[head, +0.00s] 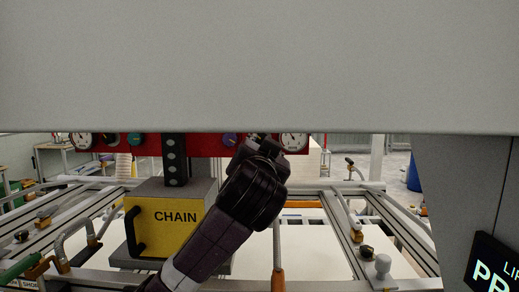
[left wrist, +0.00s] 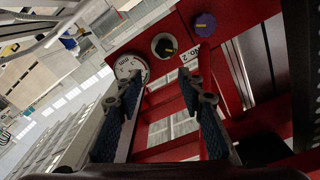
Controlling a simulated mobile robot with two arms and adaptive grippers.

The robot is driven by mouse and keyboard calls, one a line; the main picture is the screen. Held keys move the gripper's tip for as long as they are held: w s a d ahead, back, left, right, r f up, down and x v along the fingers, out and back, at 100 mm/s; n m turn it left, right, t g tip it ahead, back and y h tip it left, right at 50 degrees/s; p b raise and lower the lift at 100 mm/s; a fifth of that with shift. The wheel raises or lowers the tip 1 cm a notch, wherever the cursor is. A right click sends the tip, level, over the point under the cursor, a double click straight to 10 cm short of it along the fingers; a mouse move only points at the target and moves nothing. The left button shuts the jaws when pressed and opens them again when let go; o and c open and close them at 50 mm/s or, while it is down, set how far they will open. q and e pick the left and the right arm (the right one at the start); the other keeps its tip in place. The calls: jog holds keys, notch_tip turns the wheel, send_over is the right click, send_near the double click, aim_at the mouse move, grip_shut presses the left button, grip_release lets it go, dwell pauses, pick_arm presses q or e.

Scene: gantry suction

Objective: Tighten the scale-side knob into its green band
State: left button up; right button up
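In the left wrist view a red panel (left wrist: 118,42) carries a white round gauge (left wrist: 130,68), a black knob with a yellow mark (left wrist: 165,46) on a pale disc, and a purple knob (left wrist: 204,24). A "No. 2" label (left wrist: 189,55) is beside the black knob. I cannot make out a green band. My left gripper (left wrist: 160,82) is open and empty, its fingers apart below the black knob in the picture, not touching it. In the head view my left gripper (head: 258,141) is at the red panel between the purple knob (head: 230,140) and the right gauge (head: 293,141), hiding the black knob.
A large grey panel (head: 250,65) blocks the upper head view. A yellow "CHAIN" box (head: 165,232) stands left of my arm. A teal knob (head: 134,139) and another gauge (head: 80,141) are on the panel's left. Metal rails (head: 345,235) with clamps flank white sheets.

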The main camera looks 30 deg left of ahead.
pick_arm(q)
jog(key=w+d+n+t+h+b, duration=0.1)
jog(key=w+t+b, duration=0.1)
jog(key=w+t, duration=0.1)
jog(key=n+y+b, duration=0.1)
jog(key=n+y, duration=0.2)
send_near(261, 140)
jog(key=w+a, duration=0.1)
jog(key=shift+t, duration=0.4)
jog(key=p+x, duration=0.3)
jog(key=x, duration=0.3)
jog(key=shift+d+r, duration=0.1)
jog(key=shift+p+x, duration=0.35)
jog(key=shift+x, duration=0.45)
jog(key=shift+c, duration=0.2)
